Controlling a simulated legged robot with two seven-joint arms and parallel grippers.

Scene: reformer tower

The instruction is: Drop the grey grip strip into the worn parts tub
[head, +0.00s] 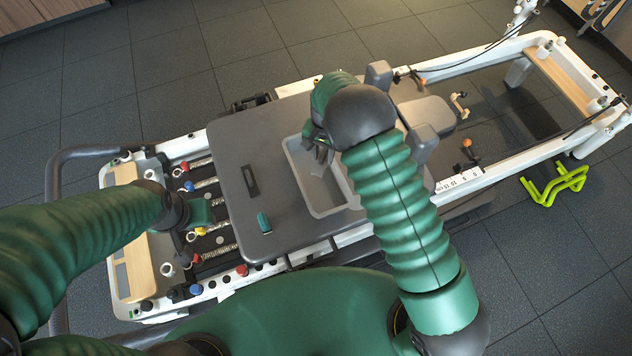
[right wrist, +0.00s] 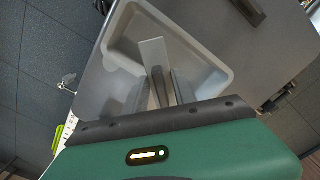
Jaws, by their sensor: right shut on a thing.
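The grey worn parts tub (head: 322,196) sits on the dark grey carriage and is partly covered by my right arm in the head view. In the right wrist view its pale interior (right wrist: 198,68) lies beyond my fingers and looks empty where it shows. My right gripper (head: 319,150) is over the tub. In the right wrist view my right gripper (right wrist: 158,90) is shut on the grey grip strip (right wrist: 153,55), whose flat light end sticks out past the fingertips, over the tub. My left gripper (head: 199,212) is above the spring end; its jaws are too small to read.
The carriage (head: 285,235) carries a dark bar (head: 250,180) and a small green piece (head: 264,222). Springs with coloured ends (head: 205,183) lie at the left. A white frame rail (head: 470,185) and a yellow-green stand (head: 553,185) are at the right.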

